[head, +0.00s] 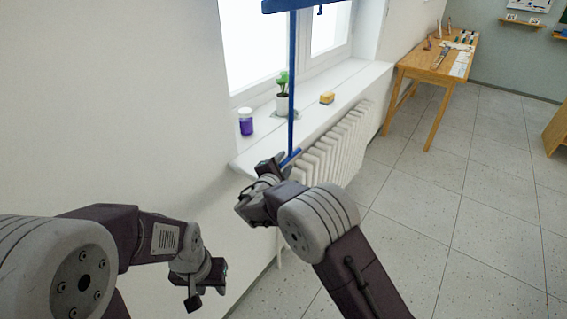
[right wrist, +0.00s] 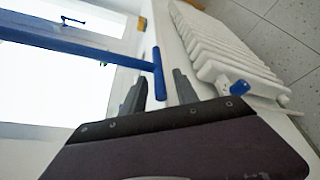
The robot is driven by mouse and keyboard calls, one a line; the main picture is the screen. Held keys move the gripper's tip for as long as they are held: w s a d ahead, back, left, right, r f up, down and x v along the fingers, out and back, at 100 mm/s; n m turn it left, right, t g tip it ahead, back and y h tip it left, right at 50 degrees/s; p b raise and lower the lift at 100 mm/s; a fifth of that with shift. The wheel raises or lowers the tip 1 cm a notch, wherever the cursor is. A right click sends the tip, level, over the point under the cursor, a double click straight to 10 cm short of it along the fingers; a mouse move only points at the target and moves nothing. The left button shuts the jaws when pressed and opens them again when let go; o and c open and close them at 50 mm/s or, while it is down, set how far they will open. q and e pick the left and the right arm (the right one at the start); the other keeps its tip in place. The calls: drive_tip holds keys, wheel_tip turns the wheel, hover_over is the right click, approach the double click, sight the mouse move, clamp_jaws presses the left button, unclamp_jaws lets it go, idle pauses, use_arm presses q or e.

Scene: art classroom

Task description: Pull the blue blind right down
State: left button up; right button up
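The blue blind (head: 300,4) shows at the top of the window in the head view, mostly out of frame. A long blue strap (head: 291,80) hangs from it over the sill. It ends in a blue crossbar handle (head: 290,157), which is also in the right wrist view (right wrist: 158,75). My right gripper (head: 272,164) is at the handle. In the right wrist view its fingers (right wrist: 160,88) are open, with the near end of the crossbar between their tips and gaps on both sides. My left gripper (head: 207,284) is low by the wall, apart from the blind, and looks open and empty.
On the white sill (head: 345,82) stand a purple jar (head: 246,122), a potted plant (head: 282,98) and a yellow block (head: 327,98). A white radiator (head: 335,148) is below the sill, close to my right gripper. A wooden table (head: 440,66) stands further back.

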clamp_jaws()
drive_tip(key=shift+r, duration=0.1)
idle(1.2)
